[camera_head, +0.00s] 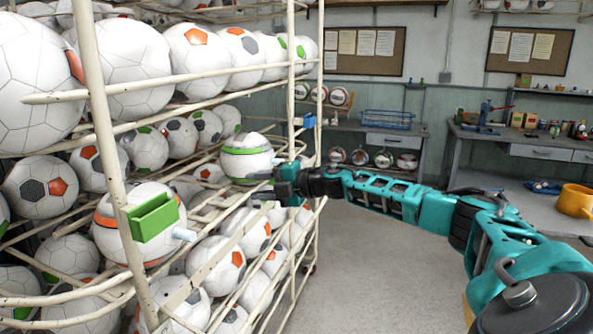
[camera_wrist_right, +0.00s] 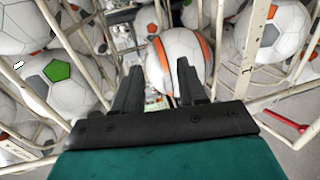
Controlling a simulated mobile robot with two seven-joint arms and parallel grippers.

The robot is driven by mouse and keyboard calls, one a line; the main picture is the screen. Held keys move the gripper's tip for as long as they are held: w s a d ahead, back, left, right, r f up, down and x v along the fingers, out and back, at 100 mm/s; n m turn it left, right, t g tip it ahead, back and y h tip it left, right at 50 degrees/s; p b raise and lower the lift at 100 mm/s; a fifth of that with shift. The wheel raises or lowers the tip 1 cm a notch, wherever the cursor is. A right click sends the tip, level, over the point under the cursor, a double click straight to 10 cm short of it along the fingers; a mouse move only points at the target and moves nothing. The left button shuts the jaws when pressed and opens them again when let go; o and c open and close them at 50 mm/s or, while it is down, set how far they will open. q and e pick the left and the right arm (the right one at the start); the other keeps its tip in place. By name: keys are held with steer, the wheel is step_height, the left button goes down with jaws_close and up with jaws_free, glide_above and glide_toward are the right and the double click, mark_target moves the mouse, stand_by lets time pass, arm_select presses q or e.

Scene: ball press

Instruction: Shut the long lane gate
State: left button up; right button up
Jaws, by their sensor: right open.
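My right gripper (camera_head: 262,187) reaches in from the right to the front of the ball rack, just below a ball with a green stripe (camera_head: 247,158). In the right wrist view its fingers (camera_wrist_right: 159,78) are apart. A ball with orange stripes (camera_wrist_right: 176,60) shows beyond and between them; I cannot tell if they touch it. A slanted beige bar with holes (camera_head: 203,268) is at the rack's front; a similar bar (camera_wrist_right: 252,45) is right of the fingers. I cannot tell for sure which part is the long lane gate. My left gripper is not in view.
A blue block (camera_head: 306,120) is on the far post. A workbench (camera_head: 540,152) stands right; the floor (camera_head: 365,270) between is clear.

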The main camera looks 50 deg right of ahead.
steer(key=s+d+r+b, duration=0.3)
steer(key=s+r+b, duration=0.2)
steer(key=s, duration=0.4)
steer(key=shift+s+d+r+b, duration=0.2)
steer(key=shift+d+b, duration=0.2)
steer(key=shift+b, duration=0.5)
steer(key=shift+c, duration=0.4)
